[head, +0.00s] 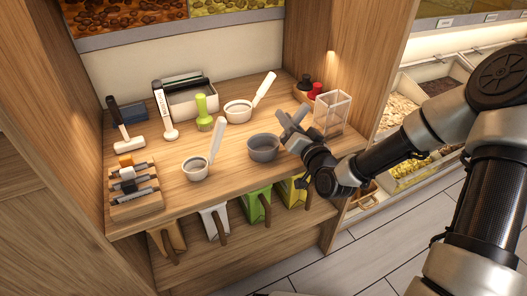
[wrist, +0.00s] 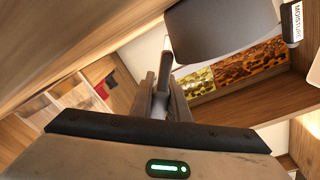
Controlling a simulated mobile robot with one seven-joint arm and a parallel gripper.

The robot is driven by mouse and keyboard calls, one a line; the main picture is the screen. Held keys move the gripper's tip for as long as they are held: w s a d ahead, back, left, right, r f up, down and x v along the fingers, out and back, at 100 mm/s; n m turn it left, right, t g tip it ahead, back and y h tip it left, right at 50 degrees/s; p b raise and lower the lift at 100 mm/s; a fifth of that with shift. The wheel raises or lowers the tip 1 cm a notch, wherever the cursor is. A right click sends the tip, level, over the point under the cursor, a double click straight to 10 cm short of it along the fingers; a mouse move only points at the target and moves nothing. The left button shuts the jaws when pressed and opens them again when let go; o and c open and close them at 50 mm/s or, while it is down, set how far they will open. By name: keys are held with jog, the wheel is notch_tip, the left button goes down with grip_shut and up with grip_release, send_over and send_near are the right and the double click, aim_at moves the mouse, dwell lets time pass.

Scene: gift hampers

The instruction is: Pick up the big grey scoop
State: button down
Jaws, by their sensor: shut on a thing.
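The big grey scoop (head: 263,148) is near the front right of the wooden shelf, its bowl facing up. I cannot tell whether the bowl touches the shelf. My gripper (head: 293,124) is to the right of the bowl and shut on the scoop's handle. The gripper partly hides the handle. In the wrist view, the dark grey bowl (wrist: 222,32) fills the upper right, and the handle lies between my fingers (wrist: 163,98).
Two pale scoops with handles (head: 196,169) (head: 239,111) stand left of and behind the grey one. A clear box (head: 332,112) stands close right of my gripper. A marker rack (head: 134,189), a mallet (head: 127,143) and a green stamp-like tool (head: 204,114) are further left.

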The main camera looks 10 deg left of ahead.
notch_tip(320, 180, up, 10)
jog(key=p, duration=0.3)
dwell(0.3)
dwell(0.4)
